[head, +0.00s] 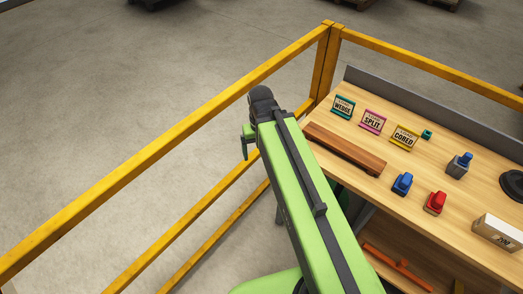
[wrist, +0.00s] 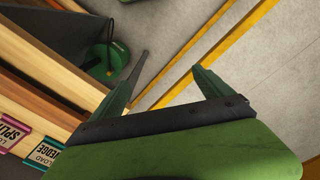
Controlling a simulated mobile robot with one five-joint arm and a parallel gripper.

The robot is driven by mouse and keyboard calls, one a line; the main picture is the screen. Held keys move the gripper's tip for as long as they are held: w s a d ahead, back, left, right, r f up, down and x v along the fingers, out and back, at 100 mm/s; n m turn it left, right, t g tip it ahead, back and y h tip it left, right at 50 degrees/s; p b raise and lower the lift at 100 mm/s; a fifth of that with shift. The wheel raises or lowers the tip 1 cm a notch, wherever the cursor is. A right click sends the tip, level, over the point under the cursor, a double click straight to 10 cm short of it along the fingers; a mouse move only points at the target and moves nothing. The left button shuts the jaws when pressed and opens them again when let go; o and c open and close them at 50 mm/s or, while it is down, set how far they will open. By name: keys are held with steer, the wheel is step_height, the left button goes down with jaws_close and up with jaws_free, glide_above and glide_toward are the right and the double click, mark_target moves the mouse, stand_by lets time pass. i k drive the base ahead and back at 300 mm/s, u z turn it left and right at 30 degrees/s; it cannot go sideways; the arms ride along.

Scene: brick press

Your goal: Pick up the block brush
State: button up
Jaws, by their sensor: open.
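I cannot tell for sure which thing is the block brush. An orange-red piece with a raised knob (head: 398,263) lies on the shelf under the worktable and is partly cut off by my arm. On the worktable, a grey block with a blue top (head: 460,164), a blue piece (head: 402,184) and a red piece (head: 435,202) stand apart from each other. My gripper (wrist: 171,62) is open and empty, over the floor and yellow rails beyond the table's left end. In the head view it is mostly hidden behind my arm's end, with one green finger showing.
A brown wooden bar (head: 345,148) lies along the table's near edge. Signs reading WEDGE (head: 342,107), SPLIT (head: 372,122) and CORED (head: 404,138) stand behind it. A pale box (head: 497,232) and a black round thing (head: 513,184) are right. Yellow rails (head: 170,145) border the table.

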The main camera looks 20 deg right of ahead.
mark_target(434, 204)
steer(key=z, duration=5.05)
steer(key=i, duration=0.1)
steer(key=u, duration=2.75)
steer(key=k, duration=0.95)
steer(key=u, duration=0.2)
steer(key=i, duration=0.95)
steer(key=z, duration=0.1)
